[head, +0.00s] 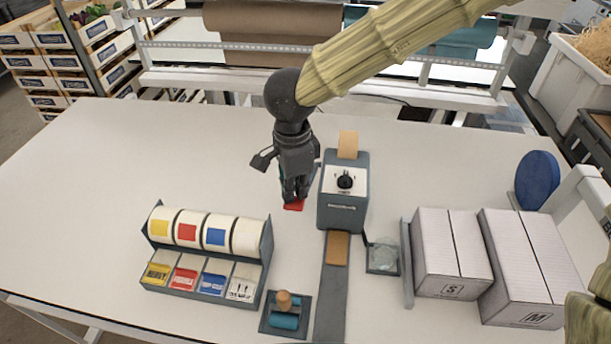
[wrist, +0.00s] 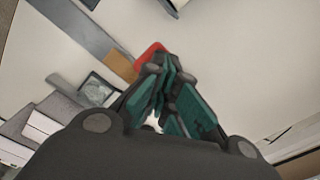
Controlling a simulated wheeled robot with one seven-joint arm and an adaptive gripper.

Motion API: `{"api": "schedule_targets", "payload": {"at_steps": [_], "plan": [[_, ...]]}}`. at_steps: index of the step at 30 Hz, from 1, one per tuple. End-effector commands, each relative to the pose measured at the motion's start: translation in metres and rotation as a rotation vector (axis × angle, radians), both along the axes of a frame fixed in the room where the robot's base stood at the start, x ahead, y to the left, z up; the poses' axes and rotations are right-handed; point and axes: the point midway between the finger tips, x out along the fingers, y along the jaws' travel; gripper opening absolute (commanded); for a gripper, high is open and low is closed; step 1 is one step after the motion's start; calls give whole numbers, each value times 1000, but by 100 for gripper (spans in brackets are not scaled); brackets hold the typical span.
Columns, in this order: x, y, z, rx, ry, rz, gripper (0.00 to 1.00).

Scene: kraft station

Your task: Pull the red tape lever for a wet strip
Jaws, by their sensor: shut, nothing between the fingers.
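The tape dispenser (head: 344,207) is a grey box with a white dial face and a black knob, standing near the middle of the table. Its red lever (head: 293,206) sticks out at the left of the box, low under my fingertips. The red lever end also shows in the wrist view (wrist: 150,54), just beyond the fingertips. My gripper (head: 295,190) is shut and empty, pointing down at the lever; whether it touches the lever I cannot tell. A tan strip (head: 337,248) lies at the front outlet of the dispenser.
A label roll rack (head: 205,262) and a stamp on a pad (head: 285,313) stand front left. A glass dish (head: 382,257), boxes marked S (head: 451,253) and M (head: 528,266), and a blue disc (head: 537,180) are right. The table's left side is clear.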

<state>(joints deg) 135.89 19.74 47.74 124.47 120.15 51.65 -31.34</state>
Motion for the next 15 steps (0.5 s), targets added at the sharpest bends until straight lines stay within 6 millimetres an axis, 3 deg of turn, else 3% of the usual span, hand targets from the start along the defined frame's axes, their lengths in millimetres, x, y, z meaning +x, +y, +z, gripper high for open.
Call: {"api": "schedule_targets", "payload": {"at_steps": [15], "plan": [[0, 0, -24, 0, 1, 0, 0]]}}
